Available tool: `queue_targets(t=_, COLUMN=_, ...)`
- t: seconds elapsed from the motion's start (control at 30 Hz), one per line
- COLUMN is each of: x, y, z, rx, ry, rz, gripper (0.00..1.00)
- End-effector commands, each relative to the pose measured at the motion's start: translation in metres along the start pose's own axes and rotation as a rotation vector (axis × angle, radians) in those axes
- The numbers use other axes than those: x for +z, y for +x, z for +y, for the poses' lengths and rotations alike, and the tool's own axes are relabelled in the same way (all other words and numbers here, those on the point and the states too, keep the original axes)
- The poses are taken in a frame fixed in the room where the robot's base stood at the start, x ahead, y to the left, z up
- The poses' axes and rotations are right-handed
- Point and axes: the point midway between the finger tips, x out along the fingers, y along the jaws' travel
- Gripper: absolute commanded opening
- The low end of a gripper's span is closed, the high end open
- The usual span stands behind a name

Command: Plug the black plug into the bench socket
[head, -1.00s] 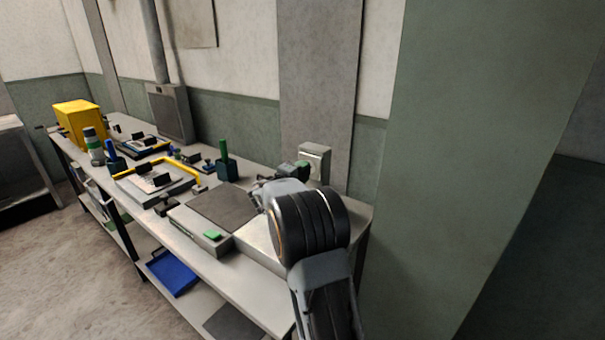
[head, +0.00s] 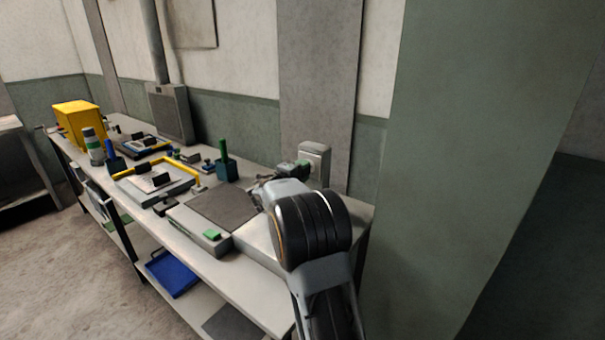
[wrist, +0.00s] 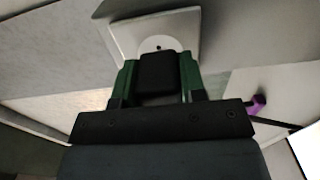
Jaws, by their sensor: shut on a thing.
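The black plug (wrist: 158,72) is between the green fingers of my gripper (wrist: 158,80) in the wrist view, which are shut on its sides. The bench socket (wrist: 150,28) is a pale plate with a round face, straight ahead of the plug. The plug's front hides the lower part of that face, so I cannot tell whether it touches or enters the socket. In the head view the socket (head: 316,158) stands at the back right of the bench, with my gripper (head: 298,168) close by its left side. The plug is hidden there.
The grey bench (head: 225,262) runs along the wall. A dark mat plate (head: 223,208) with a green button (head: 212,235) lies left of my arm. A purple item (wrist: 257,104) shows at right in the wrist view.

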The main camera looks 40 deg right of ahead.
Motion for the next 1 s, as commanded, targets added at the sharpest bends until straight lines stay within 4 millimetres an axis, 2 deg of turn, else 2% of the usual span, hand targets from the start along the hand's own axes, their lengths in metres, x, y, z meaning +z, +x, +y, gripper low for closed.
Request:
queue_targets(t=0.47, x=0.0, y=0.001, z=0.0, rx=0.0, ry=0.0, rz=0.0, gripper=0.17)
queue_targets(t=1.0, x=0.0, y=0.01, z=-0.001, rx=-0.001, ry=0.0, rz=0.0, gripper=0.17)
